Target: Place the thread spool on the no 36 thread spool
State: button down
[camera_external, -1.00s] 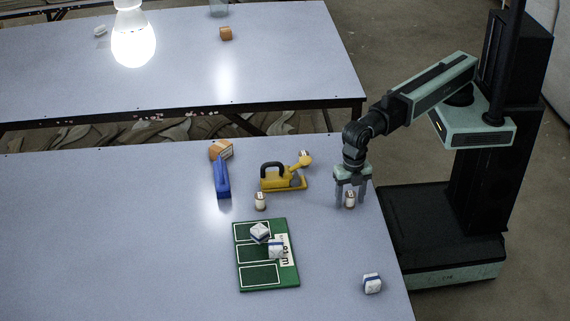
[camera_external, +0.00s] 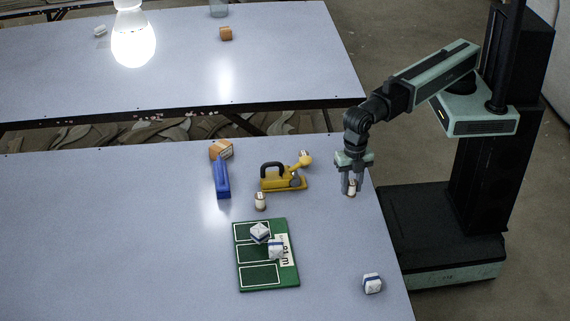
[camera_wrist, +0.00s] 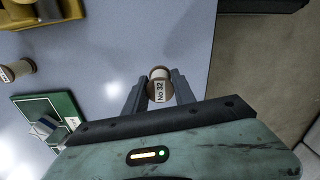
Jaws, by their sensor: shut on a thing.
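My gripper (camera_external: 350,182) is shut on a small white thread spool (camera_external: 351,188) with brown ends, near the right edge of the near table. In the wrist view the held spool (camera_wrist: 159,84) sits between the two fingers and its label reads "No 32". It appears slightly above the table. A second, similar spool (camera_external: 260,201) stands upright on the table to the left, apart from my gripper. It also shows at the left of the wrist view (camera_wrist: 17,70), where I cannot read its full label.
A yellow tool (camera_external: 284,180) lies behind the second spool. A blue object (camera_external: 221,176) and an orange box (camera_external: 219,150) are further left. A green board (camera_external: 260,273) with white-and-blue blocks lies in front. Another block (camera_external: 372,283) is near the right edge. The left of the table is clear.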

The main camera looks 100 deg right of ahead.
aim_at(352, 182)
notch_tip(352, 182, up, 6)
jog(key=p, duration=0.3)
jog(key=shift+f+p, duration=0.25)
jog(key=shift+p, duration=0.15)
jog(key=shift+f, duration=0.1)
